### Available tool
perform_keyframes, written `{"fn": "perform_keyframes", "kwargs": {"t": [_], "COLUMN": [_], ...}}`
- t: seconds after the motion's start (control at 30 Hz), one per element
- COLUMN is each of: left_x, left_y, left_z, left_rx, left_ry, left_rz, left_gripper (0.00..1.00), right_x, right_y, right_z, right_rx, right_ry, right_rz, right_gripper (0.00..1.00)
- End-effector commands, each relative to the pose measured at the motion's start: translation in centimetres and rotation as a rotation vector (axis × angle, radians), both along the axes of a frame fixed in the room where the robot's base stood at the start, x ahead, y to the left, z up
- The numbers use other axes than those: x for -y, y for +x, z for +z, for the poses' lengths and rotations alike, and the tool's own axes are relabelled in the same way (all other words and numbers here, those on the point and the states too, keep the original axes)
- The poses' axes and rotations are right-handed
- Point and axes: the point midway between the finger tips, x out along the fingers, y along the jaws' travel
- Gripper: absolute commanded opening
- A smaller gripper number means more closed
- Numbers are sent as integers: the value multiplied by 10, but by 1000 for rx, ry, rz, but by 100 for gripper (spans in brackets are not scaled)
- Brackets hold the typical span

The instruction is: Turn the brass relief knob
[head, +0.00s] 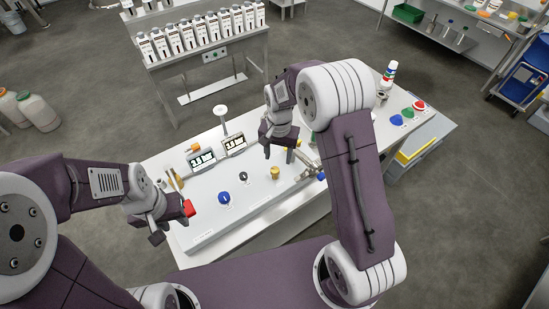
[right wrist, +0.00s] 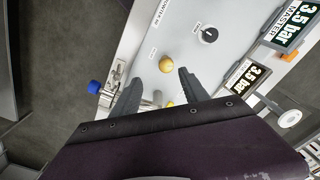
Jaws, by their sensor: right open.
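A round brass knob (head: 275,173) stands on the sloped grey panel, right of a black knob (head: 243,176). It also shows in the right wrist view (right wrist: 166,66), just beyond the fingertips. A second brass-coloured part (right wrist: 170,104) shows lower between the fingers, partly hidden; I cannot tell from the labels which one is the relief knob. My right gripper (head: 278,153) is open and empty above the panel's back, behind the first brass knob and apart from it. My left gripper (head: 172,222) is at the panel's left end, near a red part (head: 188,208); its jaw state is unclear.
A blue knob (head: 224,198) sits left of the black one. Two displays (head: 203,160) reading 3.5 bar stand at the back. A metal valve with a blue handle (right wrist: 93,87) is close beside the right gripper's finger. Coloured buttons (head: 408,113) lie at the table's right.

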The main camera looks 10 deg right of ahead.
Motion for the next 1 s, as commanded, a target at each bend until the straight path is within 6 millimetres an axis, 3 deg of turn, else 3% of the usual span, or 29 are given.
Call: {"fn": "perform_keyframes", "kwargs": {"t": [0.07, 0.33, 0.7, 1.0], "left_x": [0, 0, 0, 0], "left_y": [0, 0, 0, 0], "left_z": [16, 18, 45, 47], "left_rx": [0, 0, 0, 0], "left_ry": [0, 0, 0, 0], "left_rz": [0, 0, 0, 0], "left_gripper": [36, 36, 36, 36], "right_x": [-4, -7, -7, -7], "right_y": [8, 13, 12, 13], "right_z": [5, -7, -76, -93], "right_rx": [-13, -22, -22, -17], "right_ry": [-3, -4, -4, -4], "right_rz": [-16, -29, -28, -28], "right_gripper": [52, 52, 52, 52]}}
